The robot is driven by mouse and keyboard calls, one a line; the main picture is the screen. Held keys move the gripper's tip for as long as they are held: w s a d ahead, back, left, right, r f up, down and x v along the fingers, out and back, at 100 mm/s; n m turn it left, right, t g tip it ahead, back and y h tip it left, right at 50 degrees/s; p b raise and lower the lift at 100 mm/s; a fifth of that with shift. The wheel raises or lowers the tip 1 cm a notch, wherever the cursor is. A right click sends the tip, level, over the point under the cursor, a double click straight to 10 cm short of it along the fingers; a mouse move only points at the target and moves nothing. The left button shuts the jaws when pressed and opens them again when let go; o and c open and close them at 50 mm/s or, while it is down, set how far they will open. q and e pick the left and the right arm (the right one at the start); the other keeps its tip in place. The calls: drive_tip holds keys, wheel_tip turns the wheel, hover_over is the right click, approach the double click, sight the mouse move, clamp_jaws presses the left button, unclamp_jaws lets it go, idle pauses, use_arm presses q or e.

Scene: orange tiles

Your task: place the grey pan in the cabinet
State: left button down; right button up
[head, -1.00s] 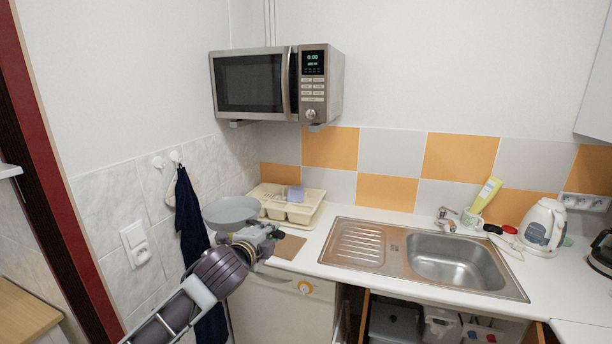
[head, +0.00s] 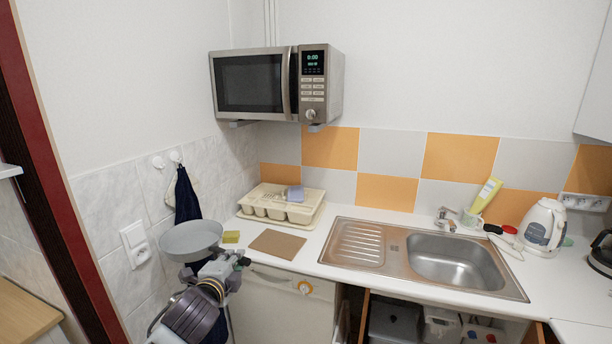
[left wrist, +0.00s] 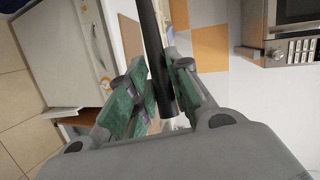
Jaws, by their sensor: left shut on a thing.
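The grey pan (head: 190,238) is in the head view at the left, held up in the air left of the counter's end. My left gripper (head: 232,262) is just below and to the right of the pan. In the left wrist view the dark pan handle (left wrist: 158,65) lies between the green-padded fingers of my left gripper (left wrist: 160,95), which are shut on it. The open cabinet (head: 400,322) under the sink shows at the bottom of the head view, with a grey box and other items inside. My right gripper is not in view.
A dish rack (head: 283,205), a brown mat (head: 277,244) and a yellow sponge (head: 231,237) lie on the counter's left end. The sink (head: 455,260) is to their right. A dark towel (head: 186,195) hangs behind the pan. A white appliance (head: 285,305) stands left of the cabinet.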

use_arm(q)
drive_tip(key=s+a+f, duration=0.1)
drive_tip(key=s+f, duration=0.2)
drive_tip(key=f, duration=0.4)
drive_tip(key=s+a+f, duration=0.1)
drive_tip(key=s+f, duration=0.3)
drive_tip(key=f, duration=0.4)
drive_tip(key=shift+a+n+y, duration=0.3)
drive_tip(key=shift+a+y, duration=0.05)
drive_tip(key=shift+y, duration=0.05)
drive_tip(key=shift+s, duration=0.1)
drive_tip(key=shift+d, duration=0.1)
